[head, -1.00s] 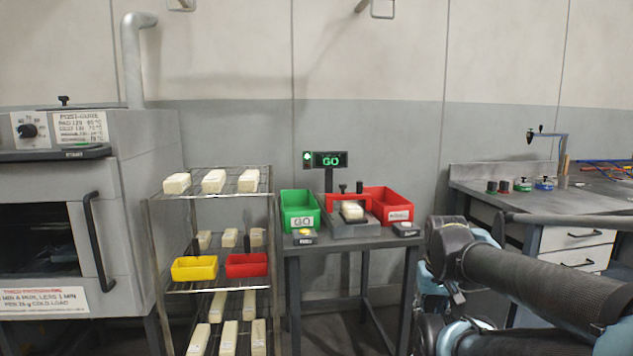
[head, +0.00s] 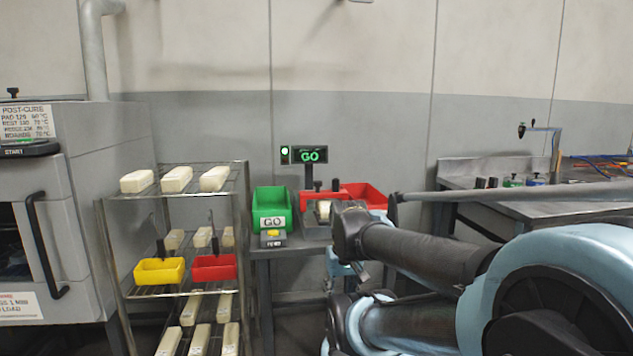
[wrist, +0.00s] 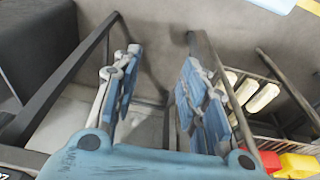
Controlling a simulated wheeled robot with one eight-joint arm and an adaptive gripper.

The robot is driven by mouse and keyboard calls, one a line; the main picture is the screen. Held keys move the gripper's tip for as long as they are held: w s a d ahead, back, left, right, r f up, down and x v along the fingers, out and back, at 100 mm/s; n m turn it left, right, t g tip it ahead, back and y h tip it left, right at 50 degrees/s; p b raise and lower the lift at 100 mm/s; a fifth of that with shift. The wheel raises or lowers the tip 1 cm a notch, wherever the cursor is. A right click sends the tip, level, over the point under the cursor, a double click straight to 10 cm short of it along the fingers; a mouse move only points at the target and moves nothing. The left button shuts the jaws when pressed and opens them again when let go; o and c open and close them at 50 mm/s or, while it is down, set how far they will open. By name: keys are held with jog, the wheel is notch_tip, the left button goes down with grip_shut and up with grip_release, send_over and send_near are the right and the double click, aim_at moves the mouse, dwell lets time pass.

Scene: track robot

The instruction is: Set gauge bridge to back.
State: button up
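The gauge stand (head: 317,228) sits on the small grey table, with a cream block (head: 323,210) in it and dark knobs (head: 318,186) behind the block. My arm covers its right part, and I cannot tell the bridge's setting. The display (head: 309,156) above reads GO in green, with a lit lamp beside it. My gripper shows in the wrist view (wrist: 160,90) with its two blue fingers apart and nothing between them.
A green GO bin (head: 272,222) and a red bin (head: 364,196) flank the gauge. A wire rack (head: 185,290) with cream blocks, a yellow bin (head: 160,270) and a red bin (head: 214,267) stands left. An oven (head: 85,200) is far left, a workbench (head: 560,207) right.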

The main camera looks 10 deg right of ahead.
jog(key=w+r+n, duration=0.2)
jog(key=w+r, duration=0.5)
jog(key=r, duration=0.5)
notch_tip(320, 180, up, 29)
jog(key=n+g, duration=0.2)
jog(key=n, duration=0.5)
send_over(323, 195)
jog(key=w+a, duration=0.1)
jog(key=w, duration=0.2)
jog(key=f, duration=1.7)
jog(key=shift+s+a+f, duration=0.2)
jog(key=shift+f, duration=0.1)
grip_shut()
